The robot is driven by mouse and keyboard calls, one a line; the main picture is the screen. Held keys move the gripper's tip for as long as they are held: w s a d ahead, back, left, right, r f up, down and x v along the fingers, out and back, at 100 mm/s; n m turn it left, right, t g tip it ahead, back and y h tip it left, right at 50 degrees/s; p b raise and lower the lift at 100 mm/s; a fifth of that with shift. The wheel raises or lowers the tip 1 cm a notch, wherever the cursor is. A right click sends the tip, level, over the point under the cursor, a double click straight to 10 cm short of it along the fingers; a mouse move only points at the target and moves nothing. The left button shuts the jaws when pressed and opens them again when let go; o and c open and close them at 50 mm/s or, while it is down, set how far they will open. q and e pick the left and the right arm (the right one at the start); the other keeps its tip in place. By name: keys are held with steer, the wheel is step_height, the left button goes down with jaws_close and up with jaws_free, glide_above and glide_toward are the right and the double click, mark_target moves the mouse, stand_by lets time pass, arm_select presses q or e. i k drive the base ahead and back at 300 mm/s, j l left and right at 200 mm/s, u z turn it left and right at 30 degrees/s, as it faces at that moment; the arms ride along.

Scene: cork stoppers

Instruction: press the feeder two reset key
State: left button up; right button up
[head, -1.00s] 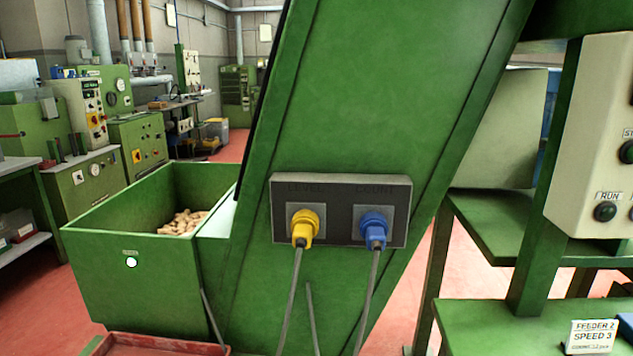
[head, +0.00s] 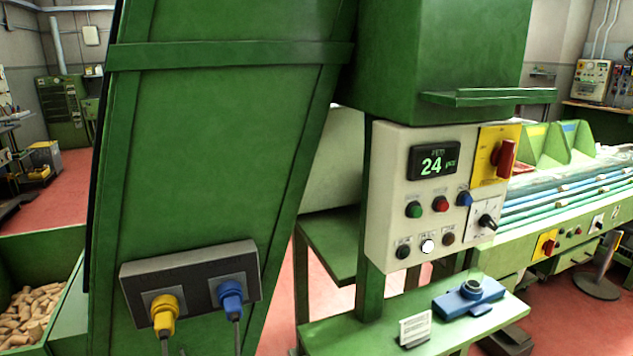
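A cream control panel (head: 385,225) hangs on the green machine right of centre. Its dark display (head: 434,161) reads 24 in green. Below it are a green button (head: 413,210), a red button (head: 441,203) and a blue button (head: 464,198). A lower row has a lit white lamp (head: 427,246) between two dark round ones. The labels are too small to read, so I cannot tell which key is the reset. A red rotary handle (head: 505,158) sits on a yellow plate, above a black selector knob (head: 487,221). Neither gripper is in view.
A green shelf (head: 345,335) below the panel holds a small white card (head: 415,330) and a blue device (head: 468,297). A sloping green chute (head: 215,150) at left carries a grey socket box (head: 190,268) with yellow and blue plugs. Corks (head: 30,315) lie in a bin.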

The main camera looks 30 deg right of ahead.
mark_target(466, 200)
steer(key=z, duration=1.6)
